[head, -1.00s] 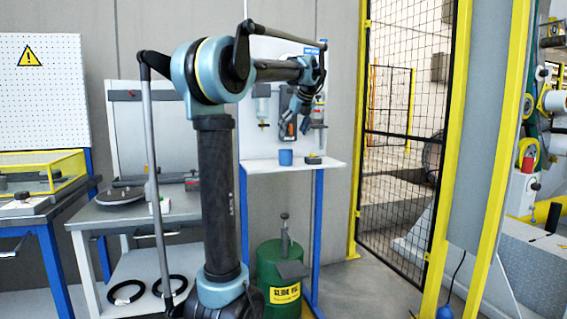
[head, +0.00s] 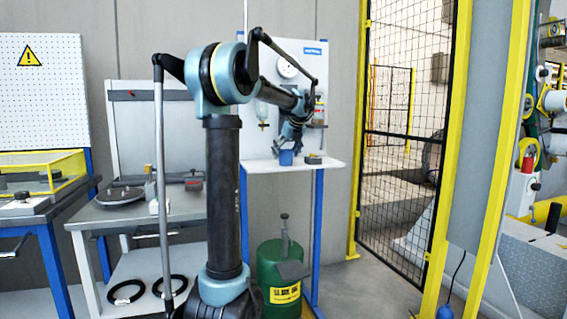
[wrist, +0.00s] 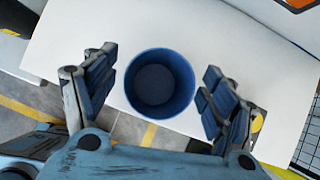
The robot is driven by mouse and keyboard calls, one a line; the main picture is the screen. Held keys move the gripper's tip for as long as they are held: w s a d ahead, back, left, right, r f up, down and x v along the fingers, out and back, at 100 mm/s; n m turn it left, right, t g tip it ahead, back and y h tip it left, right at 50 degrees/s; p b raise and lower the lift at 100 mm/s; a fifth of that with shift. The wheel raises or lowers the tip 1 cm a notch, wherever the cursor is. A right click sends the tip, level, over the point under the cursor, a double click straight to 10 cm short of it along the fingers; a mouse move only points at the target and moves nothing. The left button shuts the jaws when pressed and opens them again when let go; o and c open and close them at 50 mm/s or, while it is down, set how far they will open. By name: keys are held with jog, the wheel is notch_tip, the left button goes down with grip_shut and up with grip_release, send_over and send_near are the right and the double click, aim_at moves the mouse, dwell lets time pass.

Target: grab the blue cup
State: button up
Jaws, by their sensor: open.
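The blue cup (head: 286,158) stands upright on the white shelf (head: 330,166) of the panel station. In the wrist view the cup (wrist: 159,84) is seen from above, empty, near the shelf's edge. My gripper (wrist: 160,90) is open, with one finger on each side of the cup and a gap on both sides. In the head view my gripper (head: 287,147) is just above and at the cup, partly overlapping it. How far the fingers reach down beside the cup cannot be told.
A small dark object (head: 313,158) sits on the shelf just right of the cup. The back panel (head: 290,70) with hanging items rises behind. A green canister (head: 280,268) stands below the shelf. A grey table (head: 110,214) is at the left.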

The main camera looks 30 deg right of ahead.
jog(key=shift+w+f, duration=0.1)
jog(key=shift+f, duration=0.05)
jog(key=c, duration=1)
